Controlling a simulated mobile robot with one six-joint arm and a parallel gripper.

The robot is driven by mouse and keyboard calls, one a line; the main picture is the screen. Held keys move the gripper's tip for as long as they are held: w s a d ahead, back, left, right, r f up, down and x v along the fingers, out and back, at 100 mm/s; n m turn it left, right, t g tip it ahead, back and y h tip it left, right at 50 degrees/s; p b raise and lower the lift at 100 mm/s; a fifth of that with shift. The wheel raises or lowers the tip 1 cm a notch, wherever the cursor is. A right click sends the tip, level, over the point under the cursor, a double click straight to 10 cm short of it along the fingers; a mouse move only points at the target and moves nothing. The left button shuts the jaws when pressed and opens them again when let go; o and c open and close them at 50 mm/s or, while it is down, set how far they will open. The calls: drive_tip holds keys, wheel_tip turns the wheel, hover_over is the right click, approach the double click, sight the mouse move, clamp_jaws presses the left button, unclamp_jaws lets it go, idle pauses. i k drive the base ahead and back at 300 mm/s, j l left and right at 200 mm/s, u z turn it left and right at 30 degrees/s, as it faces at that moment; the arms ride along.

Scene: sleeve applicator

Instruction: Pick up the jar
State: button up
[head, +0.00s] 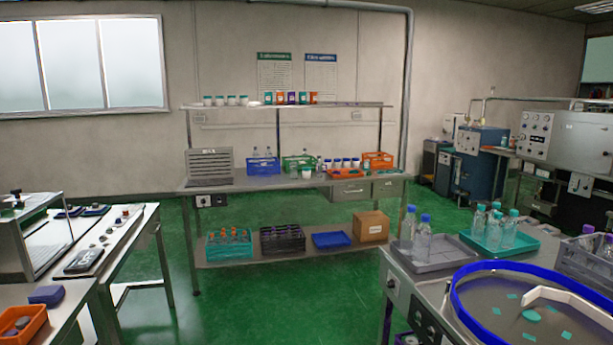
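A second group on the bench top has white bodies and dark blue lids, including a jar (346,163) by a low orange tray (350,173). A white tub or jar (306,172) stands just left of the tray. All are small and far off, and I cannot tell which one the task means. My gripper is not in view.
The far bench (230,183) has crates on top and on its lower shelf. Tables stand at left (140,230) and right. The right one holds a teal tray (470,240) of bottles and a blue-rimmed turntable (456,300). Green floor (250,310) between is clear.

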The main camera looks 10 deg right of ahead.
sight(305, 170)
drive_tip(key=i+z, duration=0.4)
drive_tip(key=i, duration=2.35)
drive_tip(key=i+l+u, duration=0.1)
drive_tip(key=i, duration=0.85)
drive_tip(key=i+l, duration=0.1)
drive_tip(key=i, duration=0.85)
drive_tip(key=i+l+u, duration=0.1)
drive_tip(key=i+u, duration=0.35)
drive_tip(key=i+l+u, duration=0.3)
drive_tip(key=i+u, duration=0.15)
drive_tip(key=i+l+u, duration=0.45)
